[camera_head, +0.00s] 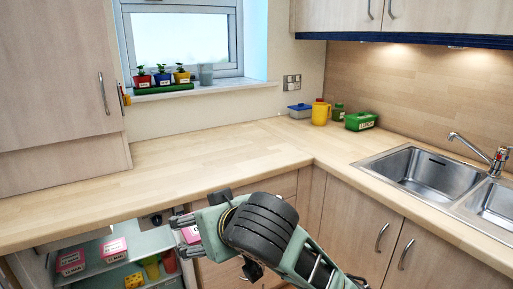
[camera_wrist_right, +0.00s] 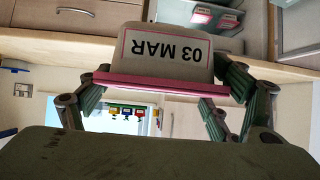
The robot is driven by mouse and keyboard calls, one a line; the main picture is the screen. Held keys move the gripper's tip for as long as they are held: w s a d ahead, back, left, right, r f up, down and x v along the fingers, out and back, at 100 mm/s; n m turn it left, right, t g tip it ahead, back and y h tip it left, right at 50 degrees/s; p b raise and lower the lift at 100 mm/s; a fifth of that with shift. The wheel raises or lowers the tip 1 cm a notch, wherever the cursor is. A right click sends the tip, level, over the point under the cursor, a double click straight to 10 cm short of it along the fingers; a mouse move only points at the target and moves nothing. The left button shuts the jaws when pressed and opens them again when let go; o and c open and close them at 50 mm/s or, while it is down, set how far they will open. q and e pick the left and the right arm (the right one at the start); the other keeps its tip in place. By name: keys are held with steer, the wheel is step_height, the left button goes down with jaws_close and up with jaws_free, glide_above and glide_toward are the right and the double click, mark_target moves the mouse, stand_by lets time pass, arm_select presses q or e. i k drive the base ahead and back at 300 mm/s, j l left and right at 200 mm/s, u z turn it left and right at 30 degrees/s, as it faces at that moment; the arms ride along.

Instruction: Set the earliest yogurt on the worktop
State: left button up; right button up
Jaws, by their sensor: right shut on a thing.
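My right gripper (camera_head: 184,235) is shut on a yogurt tub, seen upside down in the right wrist view (camera_wrist_right: 150,62), with a pink lid and a label reading "03 MAR". In the head view only a small pink part of this yogurt (camera_head: 191,234) shows between the fingers, in front of the worktop's front edge. Two more pink-and-white yogurts, a left one (camera_head: 70,262) and a right one (camera_head: 113,249), stand on a fridge shelf (camera_head: 150,243) at lower left. Their dates are too small to read surely. The wooden worktop (camera_head: 220,151) runs along the wall. My left gripper is out of view.
The worktop's left and middle stretch is clear. A blue-lidded box (camera_head: 299,111), yellow jug (camera_head: 320,112), green jar (camera_head: 338,112) and green box (camera_head: 361,121) stand in the back corner. The sink (camera_head: 425,172) is at right. Potted plants (camera_head: 162,76) line the windowsill.

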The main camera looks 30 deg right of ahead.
mark_target(209, 152)
steer(key=i+z, duration=0.25)
steer(key=i, duration=0.25)
steer(key=i+j+z, duration=0.25)
steer(key=i, duration=0.25)
steer(key=i+j+z, duration=0.25)
steer(key=i, duration=0.25)
steer(key=l, duration=0.1)
